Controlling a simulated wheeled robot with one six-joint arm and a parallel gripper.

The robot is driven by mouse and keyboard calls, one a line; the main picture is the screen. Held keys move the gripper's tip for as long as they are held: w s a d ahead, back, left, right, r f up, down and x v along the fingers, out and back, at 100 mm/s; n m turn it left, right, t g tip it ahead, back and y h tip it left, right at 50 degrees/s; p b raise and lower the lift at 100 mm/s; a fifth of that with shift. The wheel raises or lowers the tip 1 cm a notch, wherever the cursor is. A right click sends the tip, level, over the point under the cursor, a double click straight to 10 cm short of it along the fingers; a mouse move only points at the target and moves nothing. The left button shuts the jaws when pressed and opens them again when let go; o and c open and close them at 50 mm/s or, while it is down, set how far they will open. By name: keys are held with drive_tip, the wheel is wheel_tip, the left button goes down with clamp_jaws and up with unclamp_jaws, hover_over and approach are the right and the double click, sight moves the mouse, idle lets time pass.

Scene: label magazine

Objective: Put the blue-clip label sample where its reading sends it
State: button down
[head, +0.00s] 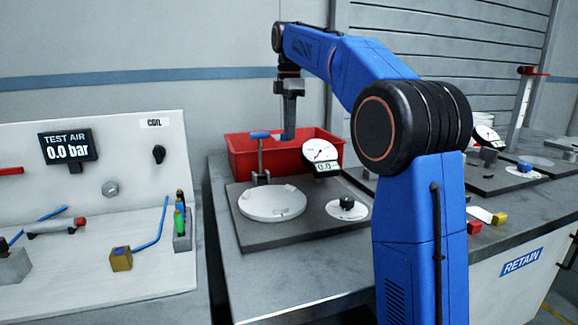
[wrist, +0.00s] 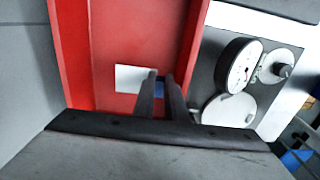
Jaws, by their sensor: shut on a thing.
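My gripper (head: 288,134) reaches down into the red bin (head: 243,160) at the back of the near bench, its tips close to the rim in the head view. In the wrist view my gripper (wrist: 160,80) is shut on the blue clip (wrist: 159,88) of a white label sample (wrist: 130,78). The label sticks out to the left of the fingers, over the red floor of the bin (wrist: 80,60). I cannot tell whether it touches the floor.
In front of the bin stands a tester with a round white plate (head: 272,203), a blue-handled clamp (head: 260,150) and a dial gauge (head: 319,152). A test-air panel (head: 66,148) is at left. A RETAIN sign (head: 521,262) marks the right bench, with similar testers behind.

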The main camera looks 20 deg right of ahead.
drive_tip(key=f, duration=0.6)
drive_tip(key=d+f, duration=0.1)
drive_tip(key=f, duration=0.3)
drive_tip(key=shift+f, duration=0.15)
drive_tip(key=c, duration=1.8)
unclamp_jaws()
wheel_tip(320, 180, up, 8)
